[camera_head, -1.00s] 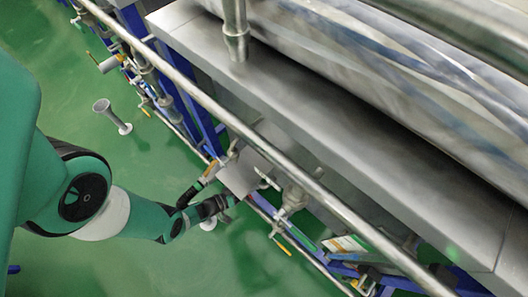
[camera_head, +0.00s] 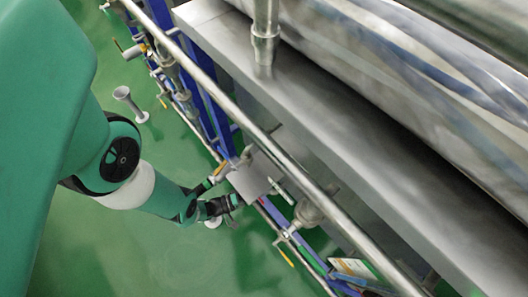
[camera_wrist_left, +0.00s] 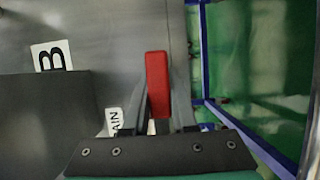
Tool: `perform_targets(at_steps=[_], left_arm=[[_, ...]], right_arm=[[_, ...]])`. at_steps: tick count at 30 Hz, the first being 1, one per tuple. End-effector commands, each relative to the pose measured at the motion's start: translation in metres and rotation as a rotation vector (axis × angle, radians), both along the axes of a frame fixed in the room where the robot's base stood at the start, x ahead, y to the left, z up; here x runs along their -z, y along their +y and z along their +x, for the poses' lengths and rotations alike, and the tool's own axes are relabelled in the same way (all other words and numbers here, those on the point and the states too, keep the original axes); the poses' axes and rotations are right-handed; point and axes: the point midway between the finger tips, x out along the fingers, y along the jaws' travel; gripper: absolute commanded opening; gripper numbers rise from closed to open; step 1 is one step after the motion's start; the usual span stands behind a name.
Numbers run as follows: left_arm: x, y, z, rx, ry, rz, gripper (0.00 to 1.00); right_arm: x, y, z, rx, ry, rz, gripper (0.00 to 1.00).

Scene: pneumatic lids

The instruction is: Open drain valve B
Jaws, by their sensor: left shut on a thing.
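A red handle (camera_wrist_left: 157,82) stands between the fingers of my left gripper (camera_wrist_left: 158,112) in the left wrist view, and the gripper is shut on it. A white label with the letter B (camera_wrist_left: 51,56) is on the grey surface to its left. A partly hidden label ending in "AIN" (camera_wrist_left: 114,121) is just left of the fingers. In the head view my left gripper (camera_head: 236,201) is at the low side of the machine, beside a grey plate (camera_head: 252,177). The handle cannot be made out there. My right gripper is not in view.
A long steel rail (camera_head: 222,103) runs diagonally above my left gripper, in front of the blue frame. Several pipe fittings with yellow handles line the machine's lower edge. A grey funnel-like stand (camera_head: 130,103) is on the green floor (camera_head: 100,250), which is otherwise mostly clear.

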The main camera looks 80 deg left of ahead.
Motion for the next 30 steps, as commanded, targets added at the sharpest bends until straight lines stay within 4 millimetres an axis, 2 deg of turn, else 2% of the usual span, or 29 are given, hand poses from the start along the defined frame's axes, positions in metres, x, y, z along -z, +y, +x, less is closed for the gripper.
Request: perform_targets(at_steps=[16,17,21,30], left_arm=[[-0.0026,0.0003,0.0000,-0.001,-0.019,-0.022,0.00],[-0.0026,0.0003,0.0000,-0.001,-0.019,-0.022,0.28],[-0.0023,0.0002,0.0000,-0.001,-0.017,-0.022,0.53],[-0.0017,-0.0002,0.0001,0.001,-0.016,-0.021,0.55]], right_arm=[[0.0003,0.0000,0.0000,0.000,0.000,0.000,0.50],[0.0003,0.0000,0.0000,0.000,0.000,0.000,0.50],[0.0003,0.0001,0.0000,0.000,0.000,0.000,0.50],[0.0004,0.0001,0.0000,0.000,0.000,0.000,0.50]])
